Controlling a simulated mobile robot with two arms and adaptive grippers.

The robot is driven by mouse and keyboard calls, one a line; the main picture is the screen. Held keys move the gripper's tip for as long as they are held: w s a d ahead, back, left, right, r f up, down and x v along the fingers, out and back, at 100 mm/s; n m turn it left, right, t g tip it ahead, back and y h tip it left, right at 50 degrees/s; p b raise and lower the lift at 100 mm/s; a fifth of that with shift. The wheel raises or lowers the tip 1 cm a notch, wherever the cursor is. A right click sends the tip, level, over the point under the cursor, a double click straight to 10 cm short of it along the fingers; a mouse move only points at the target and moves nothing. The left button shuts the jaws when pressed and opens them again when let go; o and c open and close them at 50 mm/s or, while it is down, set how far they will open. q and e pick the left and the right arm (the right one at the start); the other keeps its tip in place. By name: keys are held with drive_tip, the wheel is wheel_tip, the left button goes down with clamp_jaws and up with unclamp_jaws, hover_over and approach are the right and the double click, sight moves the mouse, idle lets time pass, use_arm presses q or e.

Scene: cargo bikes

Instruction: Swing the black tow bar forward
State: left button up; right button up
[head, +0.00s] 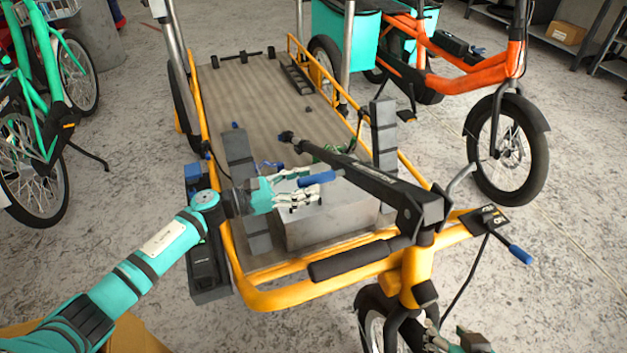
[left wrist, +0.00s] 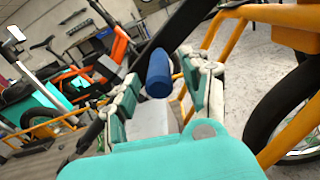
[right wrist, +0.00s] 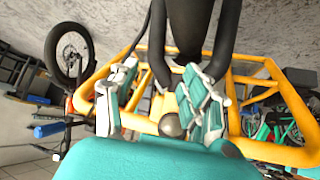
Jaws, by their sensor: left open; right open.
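The black tow bar (head: 360,172) lies back over the cargo bed, slanting from its joint at the front right of the yellow frame to its far end (head: 287,137). A blue grip (head: 317,178) shows beside the bar; it also shows in the left wrist view (left wrist: 158,74). My left gripper (head: 318,192) is open just by the blue grip, which appears between its fingers in the left wrist view. Contact cannot be told. My right gripper (right wrist: 165,100) is open low by the front wheel, with a grey round knob (right wrist: 171,125) between its fingers.
The cargo bike's yellow frame (head: 300,295) carries a grey box (head: 325,215) under the bar. A second blue grip (head: 520,254) sticks out at the right. An orange bike (head: 480,75) stands behind right, green bikes (head: 40,120) at left.

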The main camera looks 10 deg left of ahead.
use_arm(q)
drive_tip(key=shift+x, duration=1.25)
clamp_jaws()
